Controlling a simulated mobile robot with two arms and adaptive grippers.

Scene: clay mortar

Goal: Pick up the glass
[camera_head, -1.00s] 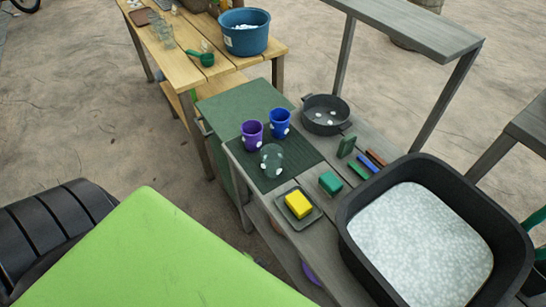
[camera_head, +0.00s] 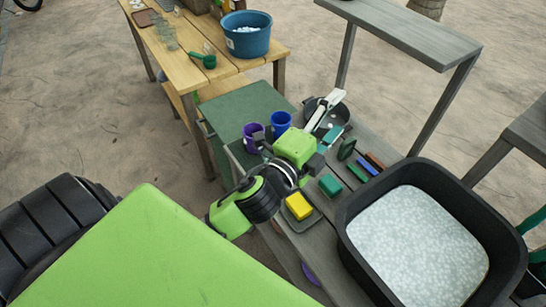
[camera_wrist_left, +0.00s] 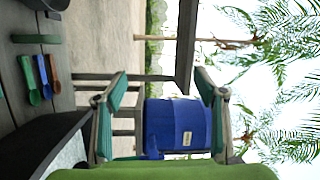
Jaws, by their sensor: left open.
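Clear glassware (camera_head: 166,36) also stands on the far wooden table. My left gripper (camera_head: 338,114) is open and empty, reaching over the counter near the dark pan (camera_head: 313,105), right of the cups. In the left wrist view the open fingers (camera_wrist_left: 160,90) have nothing between them; a blue barrel (camera_wrist_left: 180,126) is behind. My right gripper is not in view.
A black basin (camera_head: 350,225) with pale contents fills the counter's right end. A raised grey shelf (camera_head: 415,30) stands behind the counter.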

